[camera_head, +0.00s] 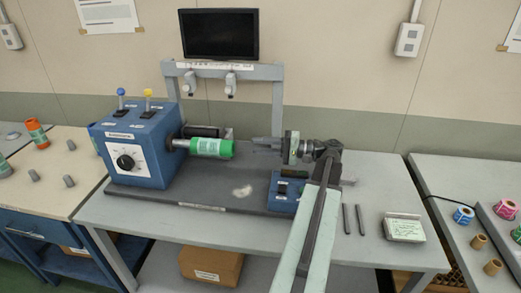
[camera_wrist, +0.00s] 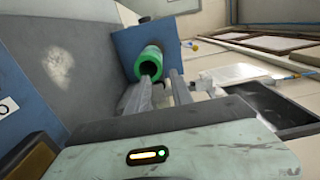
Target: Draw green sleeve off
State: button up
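The green sleeve (camera_head: 212,148) with pale printed marks sits around the grey spindle (camera_head: 180,143) that sticks out of the blue machine box (camera_head: 135,148). In the wrist view the green sleeve (camera_wrist: 149,63) shows its open end, just beyond my fingertips. My gripper (camera_head: 255,141) points left at the sleeve's right end, with a small gap between them. In the wrist view my gripper (camera_wrist: 163,80) has two grey fingers standing apart with nothing between them. The sleeve's far end is hidden in the wrist view.
A dark monitor (camera_head: 219,34) hangs on a grey frame (camera_head: 278,98) behind the machine. A small blue control box (camera_head: 284,192) stands below my wrist. Two dark rods (camera_head: 353,219) and a labelled block (camera_head: 403,227) lie at right. Coloured rolls (camera_head: 464,215) stand on the right table.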

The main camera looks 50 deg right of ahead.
aim_at(233, 142)
jog(key=shift+x, duration=4.95)
jog(key=shift+w+d, duration=0.1)
grip_shut()
jog(key=shift+w+r, duration=0.1)
jog(key=shift+r, duration=0.1)
